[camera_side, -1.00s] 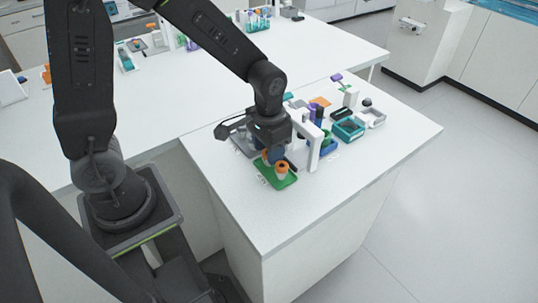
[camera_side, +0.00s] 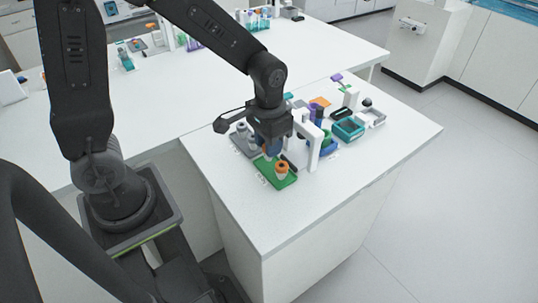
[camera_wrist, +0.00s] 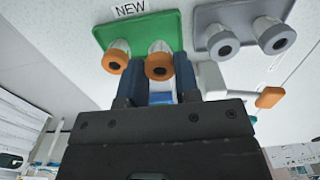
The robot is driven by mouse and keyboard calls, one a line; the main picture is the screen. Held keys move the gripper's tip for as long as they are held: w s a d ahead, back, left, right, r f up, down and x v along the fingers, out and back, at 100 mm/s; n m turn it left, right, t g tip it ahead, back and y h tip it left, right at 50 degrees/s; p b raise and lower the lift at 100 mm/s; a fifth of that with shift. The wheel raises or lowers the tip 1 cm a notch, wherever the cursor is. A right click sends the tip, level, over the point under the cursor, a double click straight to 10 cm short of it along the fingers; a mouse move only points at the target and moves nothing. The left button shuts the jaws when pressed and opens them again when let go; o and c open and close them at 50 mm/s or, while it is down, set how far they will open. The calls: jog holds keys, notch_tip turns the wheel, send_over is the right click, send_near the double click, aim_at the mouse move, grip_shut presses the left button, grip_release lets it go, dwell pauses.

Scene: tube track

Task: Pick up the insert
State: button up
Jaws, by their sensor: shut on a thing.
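The inserts are white with orange ends that have dark holes. My gripper (camera_wrist: 159,76) is shut on one orange-ended insert (camera_wrist: 159,67), which sits between its blue fingers in the wrist view. In the side view my gripper (camera_side: 268,152) hangs over the back of the green tray (camera_side: 287,183), and the held insert is mostly hidden there. A second orange-ended insert (camera_side: 281,171) stands free at the front of the tray; it also shows left of the fingers in the wrist view (camera_wrist: 116,57). The green tray (camera_wrist: 172,22) is marked NEW. Any gap under the held insert cannot be made out.
A grey tray (camera_wrist: 250,12) beside the green one holds two grey-ended inserts (camera_wrist: 223,44). In the side view a white upright stand (camera_side: 312,150) is close to the right of my gripper. A teal box (camera_side: 349,130) is further right. The front of the table is clear.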

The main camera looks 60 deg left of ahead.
jog(key=shift+r, duration=1.9)
